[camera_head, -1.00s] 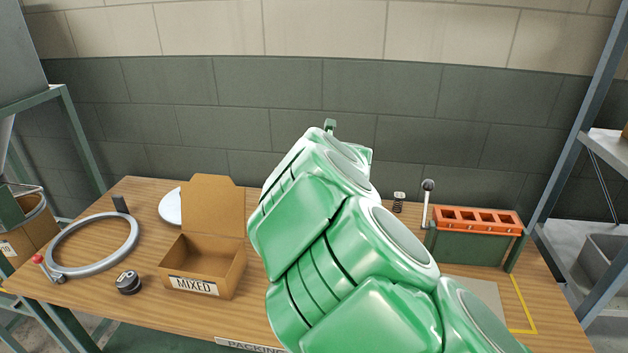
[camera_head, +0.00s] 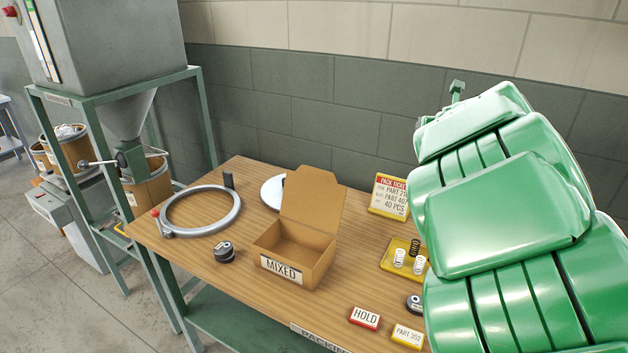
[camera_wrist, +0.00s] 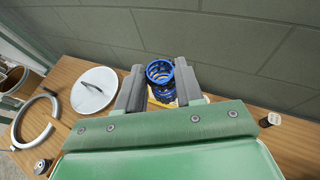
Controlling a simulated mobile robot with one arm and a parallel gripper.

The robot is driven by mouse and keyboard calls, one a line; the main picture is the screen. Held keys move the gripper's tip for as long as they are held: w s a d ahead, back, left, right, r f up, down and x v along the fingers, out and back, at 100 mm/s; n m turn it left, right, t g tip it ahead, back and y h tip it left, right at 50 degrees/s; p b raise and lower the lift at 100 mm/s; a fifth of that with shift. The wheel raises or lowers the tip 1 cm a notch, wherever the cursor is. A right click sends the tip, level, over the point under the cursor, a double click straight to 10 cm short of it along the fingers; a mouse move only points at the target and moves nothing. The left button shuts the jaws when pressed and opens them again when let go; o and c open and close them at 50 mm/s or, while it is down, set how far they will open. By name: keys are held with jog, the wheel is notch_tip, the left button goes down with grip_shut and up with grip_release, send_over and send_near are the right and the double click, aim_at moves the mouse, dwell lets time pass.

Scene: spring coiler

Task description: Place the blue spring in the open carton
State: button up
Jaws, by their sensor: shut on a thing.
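The blue spring (camera_wrist: 159,73) shows in the wrist view, held between the two grey fingers of my gripper (camera_wrist: 158,90). The gripper is shut on it, with the coil's open top facing the camera. In the head view my green arm fills the right side, and the gripper and spring are hidden behind it or too small to tell. The open carton (camera_head: 296,257), brown cardboard marked MIXED, stands on the bench left of my arm. Its lid is up at the back, and the inside that shows looks empty.
A grey ring (camera_head: 201,212) with a red knob, a dark round part (camera_head: 225,253) and a white disc (camera_head: 271,193) lie near the carton. A yellow tray (camera_head: 393,271) holds white and dark springs. A HOLD block (camera_head: 365,318) and a PART 302 block (camera_head: 407,336) lie at the front.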

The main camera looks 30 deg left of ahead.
jog(key=s+a+r+n+g+y, duration=0.2)
jog(key=s+a+n+g+y, duration=0.7)
jog(key=s+a, duration=1.05)
notch_tip(320, 180, down, 19)
jog(key=w+a+n+h, duration=0.1)
jog(key=w, duration=0.1)
jog(key=shift+a+n+g+h, duration=0.15)
jog(key=shift+n+g+h, duration=0.15)
jog(key=shift+h, duration=0.1)
jog(key=shift+f, duration=0.5)
jog(key=o, duration=1.1)
jog(key=shift+c, duration=0.2)
jog(key=shift+r, duration=0.1)
